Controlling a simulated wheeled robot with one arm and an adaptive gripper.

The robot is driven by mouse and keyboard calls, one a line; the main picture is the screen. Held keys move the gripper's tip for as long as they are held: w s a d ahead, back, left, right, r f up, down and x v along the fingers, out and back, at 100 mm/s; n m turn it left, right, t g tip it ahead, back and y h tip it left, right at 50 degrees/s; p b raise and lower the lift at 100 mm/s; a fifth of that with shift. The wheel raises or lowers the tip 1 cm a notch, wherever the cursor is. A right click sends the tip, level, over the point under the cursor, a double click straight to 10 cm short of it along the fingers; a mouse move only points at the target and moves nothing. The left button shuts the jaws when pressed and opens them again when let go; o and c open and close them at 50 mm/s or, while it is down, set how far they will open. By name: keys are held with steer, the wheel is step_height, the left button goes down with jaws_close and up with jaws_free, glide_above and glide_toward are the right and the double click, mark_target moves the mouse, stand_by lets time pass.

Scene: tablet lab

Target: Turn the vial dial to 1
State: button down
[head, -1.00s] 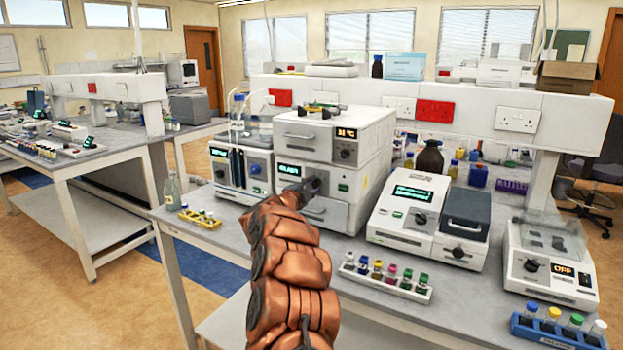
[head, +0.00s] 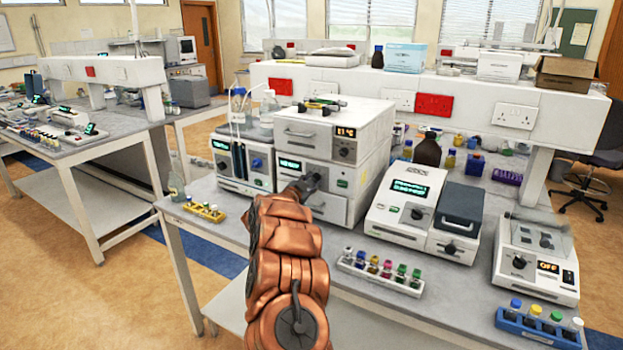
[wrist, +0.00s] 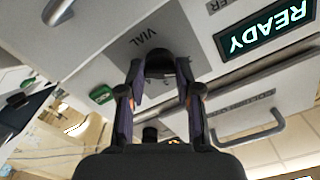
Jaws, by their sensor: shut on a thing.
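The vial dial (wrist: 159,60) is a dark knob beside the printed word VIAL on a grey panel in the wrist view. My gripper (wrist: 160,78) is shut on it, one finger on each side. The fingers hide part of the knob, and I cannot read its setting. A green-lettered display (wrist: 265,28) on the same front reads READY. In the head view my gripper (head: 305,184) reaches the front of the lower unit of the white stacked instrument (head: 362,165), and the dial is hidden behind it.
Left of the stack stands a white unit with bottles (head: 240,165). A yellow vial rack (head: 204,211) and a white vial rack (head: 378,270) lie near the bench front. Right are another instrument (head: 405,215) and a unit reading OFF (head: 535,265). A drawer handle (wrist: 250,132) is near my gripper.

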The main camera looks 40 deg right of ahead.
stand_by(0.4)
steer(key=c, duration=0.8)
jaws_free()
steer(key=shift+v, duration=6)
